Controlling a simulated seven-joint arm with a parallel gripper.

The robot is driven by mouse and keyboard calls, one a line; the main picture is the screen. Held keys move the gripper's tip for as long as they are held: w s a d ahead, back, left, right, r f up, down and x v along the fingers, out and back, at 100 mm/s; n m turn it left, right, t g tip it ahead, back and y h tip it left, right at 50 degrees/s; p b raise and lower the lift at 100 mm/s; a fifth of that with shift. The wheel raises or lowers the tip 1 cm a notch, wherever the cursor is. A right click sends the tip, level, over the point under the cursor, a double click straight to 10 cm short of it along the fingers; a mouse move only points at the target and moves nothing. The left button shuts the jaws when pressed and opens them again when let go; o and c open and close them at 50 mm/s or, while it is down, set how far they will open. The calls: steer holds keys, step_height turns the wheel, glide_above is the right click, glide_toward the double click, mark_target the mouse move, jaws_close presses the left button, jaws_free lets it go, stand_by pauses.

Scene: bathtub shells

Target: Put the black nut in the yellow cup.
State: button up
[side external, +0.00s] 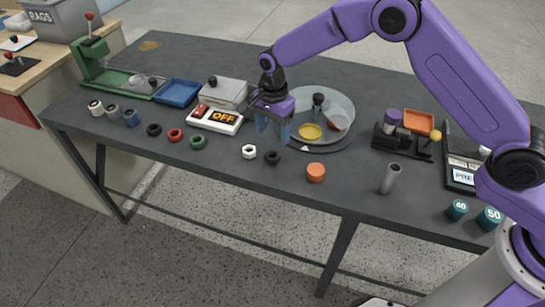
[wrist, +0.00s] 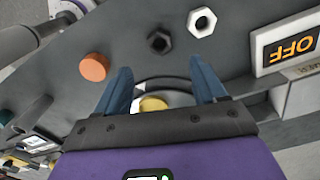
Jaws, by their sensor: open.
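The black nut (side external: 272,157) lies on the dark table near its front edge, just right of a white nut (side external: 249,151). In the wrist view the black nut (wrist: 159,42) is beyond my fingertips, with its hole visible. The yellow cup (side external: 310,131) is shallow and round and sits on the front of a round clear turntable (side external: 340,103). In the wrist view the yellow cup (wrist: 152,104) shows partly between my fingers, cut off by the gripper body. My gripper (side external: 273,134) is open and empty, fingers down, above the table between the cup and the nuts; it also shows in the wrist view (wrist: 160,74).
An orange cylinder (side external: 316,172) and a grey tube (side external: 390,178) stand right of the nut. Black, red and green rings and an OFF switch box (side external: 215,119) are to the left. A dark post (side external: 318,102) and another small cup (side external: 336,122) are on the turntable.

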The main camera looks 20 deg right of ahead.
mark_target(273, 155)
steer(key=shift+f, duration=4.25)
steer(key=c, duration=1.2)
steer(key=shift+r, duration=0.1)
